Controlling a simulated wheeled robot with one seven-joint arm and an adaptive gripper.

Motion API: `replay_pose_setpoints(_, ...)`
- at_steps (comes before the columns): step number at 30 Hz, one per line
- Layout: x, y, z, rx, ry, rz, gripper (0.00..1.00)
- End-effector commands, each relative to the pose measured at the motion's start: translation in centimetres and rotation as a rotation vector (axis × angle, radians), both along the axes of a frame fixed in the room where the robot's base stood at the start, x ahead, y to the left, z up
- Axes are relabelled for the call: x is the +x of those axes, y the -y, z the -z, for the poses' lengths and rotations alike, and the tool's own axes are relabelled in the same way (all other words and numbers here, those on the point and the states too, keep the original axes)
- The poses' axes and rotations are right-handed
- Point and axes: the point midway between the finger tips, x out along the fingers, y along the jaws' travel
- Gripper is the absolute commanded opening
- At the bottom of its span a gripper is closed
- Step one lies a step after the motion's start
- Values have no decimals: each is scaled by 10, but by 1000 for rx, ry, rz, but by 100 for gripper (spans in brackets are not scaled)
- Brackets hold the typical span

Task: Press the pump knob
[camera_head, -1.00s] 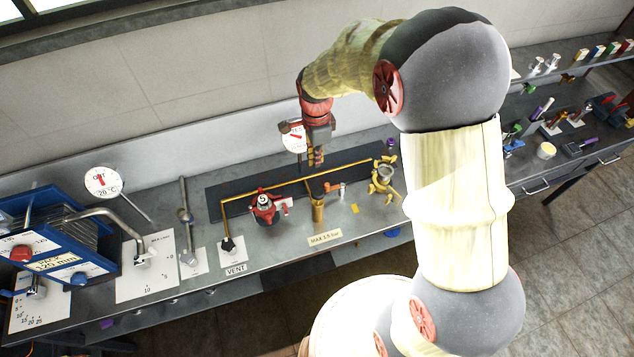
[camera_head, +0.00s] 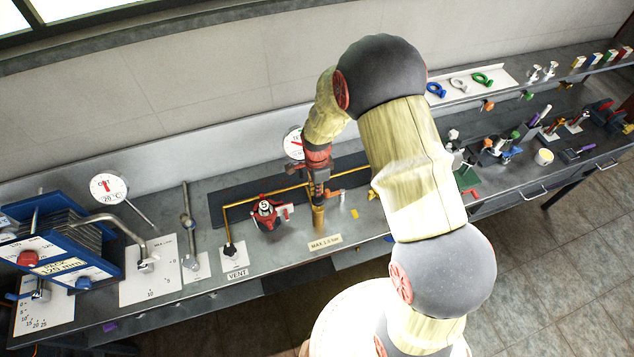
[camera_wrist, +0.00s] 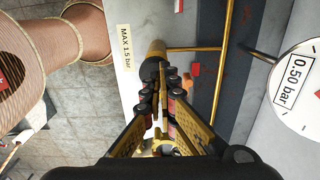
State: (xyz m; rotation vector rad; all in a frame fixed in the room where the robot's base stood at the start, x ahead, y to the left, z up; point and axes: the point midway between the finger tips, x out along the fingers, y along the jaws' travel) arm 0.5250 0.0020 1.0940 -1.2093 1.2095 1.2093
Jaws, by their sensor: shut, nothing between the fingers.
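My gripper (camera_head: 318,199) is shut and points down over the bench, just above a brass cylinder (camera_head: 318,219). In the wrist view the fingertips (camera_wrist: 153,75) come together beside the brass cylinder (camera_wrist: 157,47), with dark shapes at the tips. No part is clearly marked as the pump knob; the cylinder's top is hidden behind the fingers. I cannot tell whether the fingertips touch it. A plate reading MAX 1.5 bar (camera_head: 325,242) lies in front of the cylinder and also shows in the wrist view (camera_wrist: 125,45).
A red device with a round label (camera_head: 266,211) stands left of the cylinder. Brass piping (camera_head: 255,197) runs behind it. A gauge reading 0.50 bar (camera_wrist: 297,85) is close by on the right in the wrist view. A blue plate stack (camera_head: 70,245) stands far left.

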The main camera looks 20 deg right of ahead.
Motion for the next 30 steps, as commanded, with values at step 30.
replay_pose_setpoints(30,-1,0,41,0,-1,0,0)
